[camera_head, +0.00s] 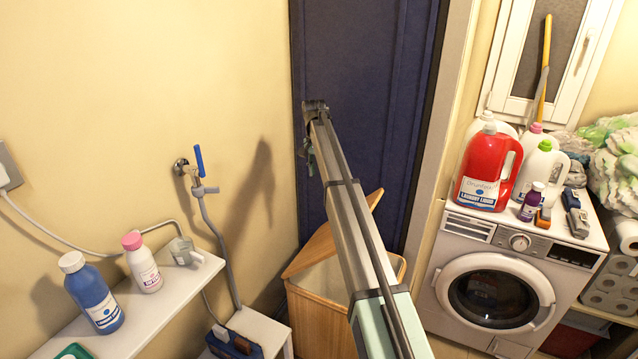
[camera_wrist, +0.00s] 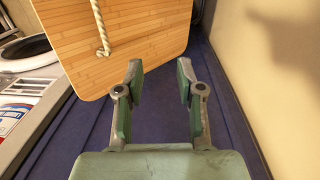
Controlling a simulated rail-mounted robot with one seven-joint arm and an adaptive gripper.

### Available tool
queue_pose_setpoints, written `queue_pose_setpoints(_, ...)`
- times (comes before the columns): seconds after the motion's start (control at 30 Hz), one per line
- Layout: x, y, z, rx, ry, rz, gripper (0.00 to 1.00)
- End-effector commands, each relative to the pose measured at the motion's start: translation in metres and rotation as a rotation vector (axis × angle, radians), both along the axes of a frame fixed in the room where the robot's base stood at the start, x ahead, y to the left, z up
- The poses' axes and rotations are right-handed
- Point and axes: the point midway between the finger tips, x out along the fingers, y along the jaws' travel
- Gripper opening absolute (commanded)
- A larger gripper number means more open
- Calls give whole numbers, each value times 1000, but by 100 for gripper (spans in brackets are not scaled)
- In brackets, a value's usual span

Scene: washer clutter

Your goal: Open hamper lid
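The wooden hamper (camera_head: 318,322) stands low in front of the blue door in the head view, partly hidden behind my arm. Its lid (camera_head: 310,254) is tilted up, and the pale inside shows below it. In the wrist view the bamboo lid (camera_wrist: 150,35) fills the upper left, with a rope handle (camera_wrist: 99,28) on its face. My gripper (camera_head: 315,110) is above the hamper, in front of the door. In the wrist view its fingers (camera_wrist: 161,88) are apart with nothing between them. The lid lies beyond the fingertips; I cannot tell whether they touch it.
The washing machine (camera_head: 491,290) stands right of the hamper, with detergent bottles (camera_head: 485,172) on top. A white shelf (camera_head: 140,320) with a blue bottle (camera_head: 93,292) is at left. A tap (camera_head: 199,172) is on the yellow wall. The blue door (camera_head: 365,70) rises behind.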

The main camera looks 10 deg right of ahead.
Motion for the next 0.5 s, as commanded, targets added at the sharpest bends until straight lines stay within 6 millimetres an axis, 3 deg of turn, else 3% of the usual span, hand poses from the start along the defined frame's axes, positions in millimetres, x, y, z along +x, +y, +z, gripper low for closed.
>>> queue_pose_setpoints(0.2, 1, 2, 23, 0, -1, 0, 37)
queue_pose_setpoints(0.5, 1, 2, 27, 0, 0, 0, 37)
